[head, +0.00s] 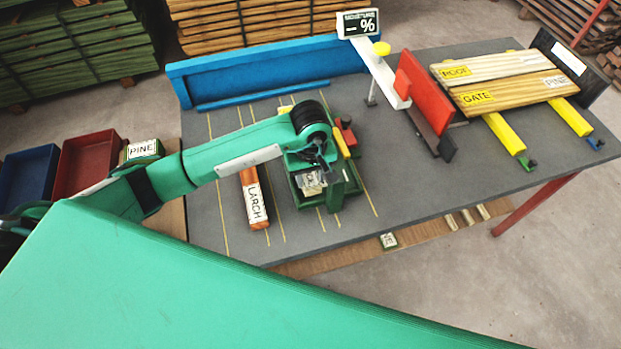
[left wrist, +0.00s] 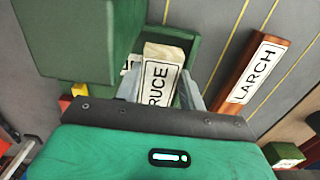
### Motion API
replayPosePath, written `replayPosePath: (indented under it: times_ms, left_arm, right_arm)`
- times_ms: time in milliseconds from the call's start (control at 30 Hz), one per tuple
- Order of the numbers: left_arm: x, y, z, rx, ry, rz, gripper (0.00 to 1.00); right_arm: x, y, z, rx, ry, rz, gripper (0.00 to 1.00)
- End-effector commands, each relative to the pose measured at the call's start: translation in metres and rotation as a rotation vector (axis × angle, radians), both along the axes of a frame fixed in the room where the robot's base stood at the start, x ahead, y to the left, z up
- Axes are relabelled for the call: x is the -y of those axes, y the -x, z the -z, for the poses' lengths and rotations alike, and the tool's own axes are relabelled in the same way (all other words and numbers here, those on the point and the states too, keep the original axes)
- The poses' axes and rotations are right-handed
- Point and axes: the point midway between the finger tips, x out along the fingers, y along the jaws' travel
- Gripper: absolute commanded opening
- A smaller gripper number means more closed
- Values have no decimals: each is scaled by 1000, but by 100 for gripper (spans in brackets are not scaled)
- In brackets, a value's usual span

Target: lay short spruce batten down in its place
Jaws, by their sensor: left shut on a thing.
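The short spruce batten (left wrist: 160,77) is pale wood with a white label, of which "RUCE" shows in the left wrist view. My left gripper (left wrist: 160,92) is shut on it, one grey finger on each side. The batten is at a green tray (left wrist: 197,50); I cannot tell whether it touches the tray floor. In the head view my left gripper (head: 317,168) is over the green tray (head: 312,207), and the batten (head: 309,183) shows partly below it. A reddish-brown batten labelled LARCH (head: 254,198) lies to the left on the grey table. My right gripper is out of view.
Yellow lines cross the grey table (head: 400,190). A green block (left wrist: 75,40) stands beside the tray. A blue fence (head: 265,70) runs along the back. A red stop (head: 430,95) and a rack with labelled boards (head: 510,80) stand at right. The table's front right is clear.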

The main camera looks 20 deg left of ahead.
Motion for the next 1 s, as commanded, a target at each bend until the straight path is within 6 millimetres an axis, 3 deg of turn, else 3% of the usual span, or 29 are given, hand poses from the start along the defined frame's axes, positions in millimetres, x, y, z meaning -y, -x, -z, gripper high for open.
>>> replayPosePath:
  times_ms: [133, 467, 500, 600, 1000]
  left_arm:
    - [0, 0, 20, -2, 0, -2, 9]
    - [0, 0, 25, 1, 0, 0, 9]
    - [0, 0, 25, 1, -1, 0, 44]
    - [0, 0, 24, 0, 0, 0, 62]
    - [0, -1, 19, 2, 0, 0, 62]
  right_arm:
    - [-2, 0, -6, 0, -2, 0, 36]
    - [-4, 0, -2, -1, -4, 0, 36]
    - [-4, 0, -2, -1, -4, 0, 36]
    - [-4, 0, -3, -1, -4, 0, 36]
    - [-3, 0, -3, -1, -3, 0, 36]
